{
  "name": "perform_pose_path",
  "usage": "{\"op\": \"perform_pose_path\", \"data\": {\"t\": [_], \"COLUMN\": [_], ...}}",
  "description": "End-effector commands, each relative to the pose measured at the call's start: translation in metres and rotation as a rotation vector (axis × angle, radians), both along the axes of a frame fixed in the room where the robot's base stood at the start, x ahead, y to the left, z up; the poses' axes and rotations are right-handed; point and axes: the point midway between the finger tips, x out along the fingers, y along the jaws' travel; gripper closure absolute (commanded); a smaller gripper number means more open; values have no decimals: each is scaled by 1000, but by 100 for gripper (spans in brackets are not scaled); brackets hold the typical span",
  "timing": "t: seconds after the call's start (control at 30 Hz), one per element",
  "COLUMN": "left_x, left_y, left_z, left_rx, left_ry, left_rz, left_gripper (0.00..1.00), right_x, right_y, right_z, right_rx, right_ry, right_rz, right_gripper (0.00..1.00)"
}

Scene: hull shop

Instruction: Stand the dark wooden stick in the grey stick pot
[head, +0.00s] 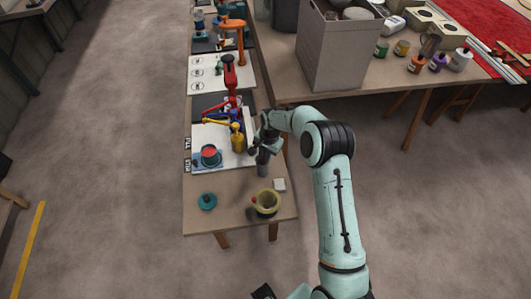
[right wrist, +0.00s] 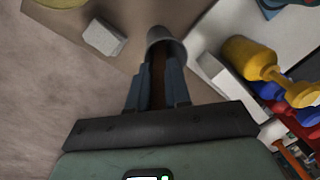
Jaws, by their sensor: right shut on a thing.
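The dark wooden stick (right wrist: 158,78) is between the fingers of my right gripper (right wrist: 157,92), which is shut on it. In the right wrist view its far end reaches the mouth of the grey stick pot (right wrist: 166,38); I cannot tell how deep it goes. In the head view the grey pot (head: 262,169) stands on the narrow table, directly below my right gripper (head: 260,150), and the stick is hardly visible there. A dark part at the bottom edge of the head view may be my left gripper (head: 263,291); its fingers do not show clearly.
A small white block (head: 279,184) lies close to the pot. A yellow bowl (head: 266,203) and a teal disc (head: 208,201) are at the table's front. A tall grey bin (head: 335,50) is at the back.

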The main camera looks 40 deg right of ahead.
Motion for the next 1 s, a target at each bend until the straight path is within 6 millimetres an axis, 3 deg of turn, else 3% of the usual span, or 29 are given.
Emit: {"op": "perform_pose_path", "data": {"t": [0.4,0.43,0.5,0.53,0.73,0.87,1.0], "left_x": [0,0,0,0,0,0,0], "left_y": [0,0,0,0,0,0,0], "left_z": [0,0,0,0,0,0,0], "left_rx": [0,0,0,0,0,0,0], "left_ry": [0,0,0,0,0,0,0], "left_rz": [0,0,0,0,0,0,0], "left_gripper": [64,64,64,64,64,64,64], "right_x": [0,0,0,0,0,0,0], "right_y": [0,0,0,0,0,0,0], "right_z": [0,0,0,0,0,0,0], "right_rx": [-1,-1,-1,-1,-1,-1,-1], "right_ry": [-1,0,-1,0,0,0,0], "right_rz": [0,0,0,0,0,0,0], "right_gripper": [100,79,56,52,52,10,10]}}
